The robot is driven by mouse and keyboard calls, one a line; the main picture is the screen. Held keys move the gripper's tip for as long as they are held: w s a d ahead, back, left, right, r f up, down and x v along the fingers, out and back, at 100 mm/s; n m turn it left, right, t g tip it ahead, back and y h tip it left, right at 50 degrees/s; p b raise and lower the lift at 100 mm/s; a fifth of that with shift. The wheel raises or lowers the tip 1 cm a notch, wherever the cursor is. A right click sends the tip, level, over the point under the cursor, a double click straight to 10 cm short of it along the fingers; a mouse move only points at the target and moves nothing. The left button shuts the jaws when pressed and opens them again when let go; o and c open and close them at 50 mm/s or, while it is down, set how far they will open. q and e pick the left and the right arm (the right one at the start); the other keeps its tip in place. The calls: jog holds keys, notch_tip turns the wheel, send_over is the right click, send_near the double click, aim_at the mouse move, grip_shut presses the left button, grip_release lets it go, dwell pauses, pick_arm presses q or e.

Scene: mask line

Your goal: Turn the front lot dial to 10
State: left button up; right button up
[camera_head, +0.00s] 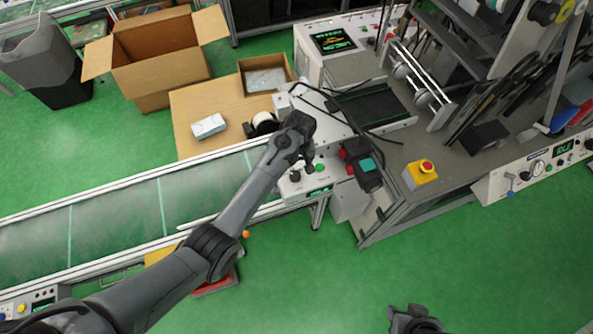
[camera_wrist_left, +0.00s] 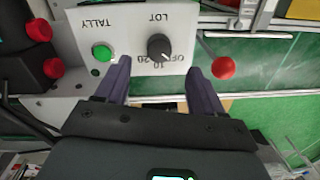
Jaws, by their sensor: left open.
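The black lot dial (camera_wrist_left: 160,47) sits on a white panel marked LOT, with OFF, 10 and 20 printed beneath it in the left wrist view. I cannot read for certain which mark its pointer faces. The dial also shows in the head view (camera_head: 295,176). My left gripper (camera_wrist_left: 161,74) is open and empty, its fingers apart on either side of the dial's lower area, not closed on it. In the head view, my left gripper (camera_head: 307,160) hangs over the panel. My right gripper (camera_head: 414,322) is at the bottom edge, and its jaws are unclear.
A green TALLY button (camera_wrist_left: 102,53) is beside the dial, close to one finger. A red knob (camera_wrist_left: 223,68) lies beyond the other finger. Red knobs on a dark block (camera_head: 362,160) stand right of the panel. The green conveyor (camera_head: 120,208) runs left; a cardboard box (camera_head: 160,78) stands behind.

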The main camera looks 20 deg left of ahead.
aim_at(295, 175)
pick_arm(q)
jog(key=shift+a+f+b, duration=0.2)
jog(key=shift+f+b, duration=0.15)
jog(key=shift+f, duration=3.25)
jog(key=c, duration=1.1)
jog(key=shift+o, duration=0.2)
jog(key=shift+r, duration=0.1)
